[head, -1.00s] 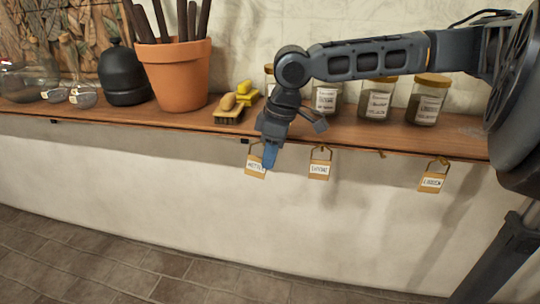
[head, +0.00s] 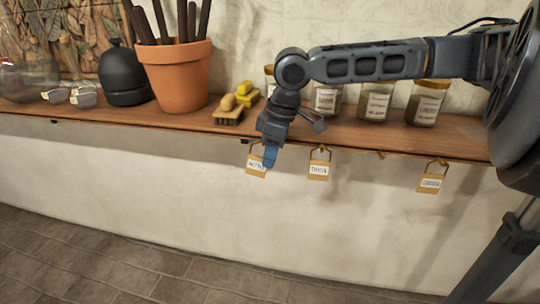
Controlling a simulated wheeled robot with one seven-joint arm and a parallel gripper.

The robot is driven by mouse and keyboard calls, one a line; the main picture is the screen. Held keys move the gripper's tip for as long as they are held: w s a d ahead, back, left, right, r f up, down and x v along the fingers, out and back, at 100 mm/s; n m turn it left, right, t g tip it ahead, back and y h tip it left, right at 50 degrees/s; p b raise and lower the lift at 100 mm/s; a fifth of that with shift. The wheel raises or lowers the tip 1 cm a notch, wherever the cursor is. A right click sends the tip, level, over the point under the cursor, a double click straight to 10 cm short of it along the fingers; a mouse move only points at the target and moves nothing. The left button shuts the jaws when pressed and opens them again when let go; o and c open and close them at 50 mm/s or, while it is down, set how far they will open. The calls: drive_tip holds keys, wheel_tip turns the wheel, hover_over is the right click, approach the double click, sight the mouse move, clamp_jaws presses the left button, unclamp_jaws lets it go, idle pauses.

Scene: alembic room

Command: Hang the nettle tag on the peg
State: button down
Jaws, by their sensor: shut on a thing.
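The nettle tag (head: 255,172) is a small tan tag with a white label, partly hidden by my blue fingertip; its lettering is only partly readable. My gripper (head: 270,158) is shut on it, pointing down just in front of the shelf's front edge. The tag's loop reaches up near the edge, where a small dark fitting (head: 246,141) shows; I cannot tell whether the loop is around a peg. A bare peg (head: 380,154) sticks out of the edge further right, between two hanging tags.
A thyme tag (head: 318,171) and another tag (head: 430,183) hang from the wooden shelf (head: 180,122). The wall below is clear.

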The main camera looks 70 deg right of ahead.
drive_tip(key=shift+d, duration=0.25)
drive_tip(key=shift+d, duration=0.35)
drive_tip(key=shift+d+p, duration=0.4)
drive_tip(key=shift+d, duration=0.15)
drive_tip(key=shift+w+d+f, duration=0.1)
drive_tip(key=shift+d+f, duration=0.15)
drive_tip(key=shift+d+f, duration=0.2)
idle(0.3)
drive_tip(key=shift+d+f, duration=0.2)
drive_tip(key=shift+f, duration=0.05)
idle(1.0)
drive_tip(key=c, duration=1.2)
unclamp_jaws()
drive_tip(key=shift+d, duration=0.1)
